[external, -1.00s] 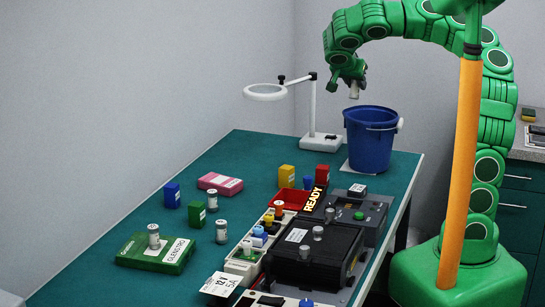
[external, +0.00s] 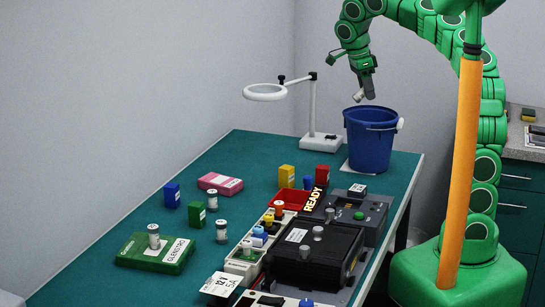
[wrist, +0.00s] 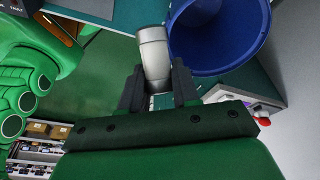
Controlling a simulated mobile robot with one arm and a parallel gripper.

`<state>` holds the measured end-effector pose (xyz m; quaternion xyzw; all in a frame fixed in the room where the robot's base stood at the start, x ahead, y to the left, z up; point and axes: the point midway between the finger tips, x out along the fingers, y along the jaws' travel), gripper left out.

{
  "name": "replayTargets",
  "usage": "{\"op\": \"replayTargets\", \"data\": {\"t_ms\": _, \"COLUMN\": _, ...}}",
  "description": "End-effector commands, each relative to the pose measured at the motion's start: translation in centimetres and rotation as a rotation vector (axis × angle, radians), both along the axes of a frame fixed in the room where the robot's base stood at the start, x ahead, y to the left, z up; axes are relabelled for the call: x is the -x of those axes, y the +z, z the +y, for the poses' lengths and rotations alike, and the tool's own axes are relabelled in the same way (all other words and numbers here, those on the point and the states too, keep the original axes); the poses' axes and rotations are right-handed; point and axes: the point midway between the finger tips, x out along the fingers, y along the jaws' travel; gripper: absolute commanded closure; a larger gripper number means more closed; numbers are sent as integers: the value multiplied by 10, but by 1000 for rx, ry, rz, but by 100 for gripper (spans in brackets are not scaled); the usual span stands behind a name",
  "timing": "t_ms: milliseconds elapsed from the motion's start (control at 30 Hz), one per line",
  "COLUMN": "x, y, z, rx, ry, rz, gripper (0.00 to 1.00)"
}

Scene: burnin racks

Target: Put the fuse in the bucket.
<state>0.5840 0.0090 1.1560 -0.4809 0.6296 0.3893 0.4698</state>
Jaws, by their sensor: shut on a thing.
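My gripper (external: 364,92) is in the air just above the rim of the blue bucket (external: 369,148), which stands at the far end of the green table. It is shut on a small grey-white cylinder, the fuse (external: 358,96). In the wrist view the fuse (wrist: 153,55) sits tilted between the two dark fingers (wrist: 158,90), with its far end sticking out. The bucket (wrist: 222,62) opens beside the fuse on the right in the wrist view. The part of the bucket's inside that shows looks empty.
A ring-lamp magnifier (external: 265,92) on a stand (external: 321,142) is left of the bucket. A black tester (external: 315,252), a red tray (external: 290,199), coloured boxes and several other cylinders, one on a green case (external: 156,254), occupy the nearer table. The air around my gripper is clear.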

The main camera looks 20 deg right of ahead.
Motion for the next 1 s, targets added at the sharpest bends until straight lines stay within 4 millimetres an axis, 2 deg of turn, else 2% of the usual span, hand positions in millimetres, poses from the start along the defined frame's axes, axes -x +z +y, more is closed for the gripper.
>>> {"op": "replayTargets", "data": {"t_ms": 467, "x": -14, "y": 4, "z": -21, "rx": -247, "ry": -521, "rz": -125, "gripper": 100}}
{"op": "replayTargets", "data": {"t_ms": 1000, "x": -39, "y": 25, "z": -50, "rx": -408, "ry": -1082, "rz": -393, "gripper": 100}}
